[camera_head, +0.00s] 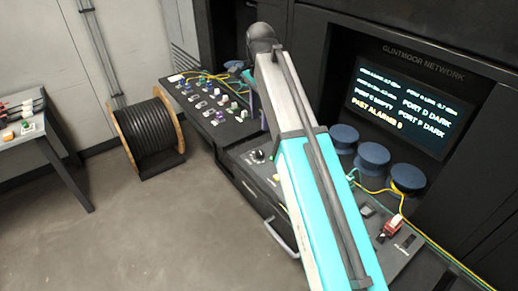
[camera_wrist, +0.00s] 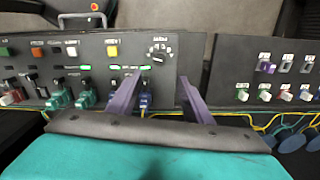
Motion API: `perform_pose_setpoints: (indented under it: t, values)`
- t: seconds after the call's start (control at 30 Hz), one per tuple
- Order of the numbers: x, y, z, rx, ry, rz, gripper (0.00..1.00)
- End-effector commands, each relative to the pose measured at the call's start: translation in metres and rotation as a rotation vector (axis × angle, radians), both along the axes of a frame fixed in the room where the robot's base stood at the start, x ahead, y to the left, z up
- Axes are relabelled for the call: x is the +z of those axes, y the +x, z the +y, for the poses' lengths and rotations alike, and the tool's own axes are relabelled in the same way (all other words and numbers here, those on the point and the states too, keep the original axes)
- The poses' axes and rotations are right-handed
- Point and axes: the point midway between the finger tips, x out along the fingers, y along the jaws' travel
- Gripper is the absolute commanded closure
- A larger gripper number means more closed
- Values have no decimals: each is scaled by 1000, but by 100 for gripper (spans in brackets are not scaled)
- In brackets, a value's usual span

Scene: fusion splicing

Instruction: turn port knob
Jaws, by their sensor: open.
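The port knob (camera_wrist: 160,56) is a small dark dial with white markings above it, at the top right of the black sloped panel (camera_wrist: 163,83) in the wrist view. It also shows in the head view (camera_head: 258,156) on the front of the console. My gripper (camera_wrist: 158,80) is open, with two purple fingers apart and nothing seen between them. In the wrist view the knob lies beyond the fingertips, in the gap between them, and the fingers appear apart from it. In the head view my arm hides most of the gripper and part of the panel.
A yellow button (camera_wrist: 112,50) sits left of the knob. Green and blue connectors (camera_wrist: 86,98) plug in along the panel's lower part. A second panel (camera_wrist: 230,65) stands at right. Blue round spools (camera_head: 373,155) and yellow cables lie behind my arm. A lit screen (camera_head: 402,107) lists port states.

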Motion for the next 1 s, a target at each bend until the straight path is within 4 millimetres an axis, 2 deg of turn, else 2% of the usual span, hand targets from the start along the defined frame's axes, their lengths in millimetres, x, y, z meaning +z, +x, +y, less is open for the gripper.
perform_pose_setpoints:
  t: [0.37, 1.0]
  values:
    - [-14, -1, 0, 0, 0, 1, 54]
    - [-81, -2, 0, 1, 0, 2, 54]
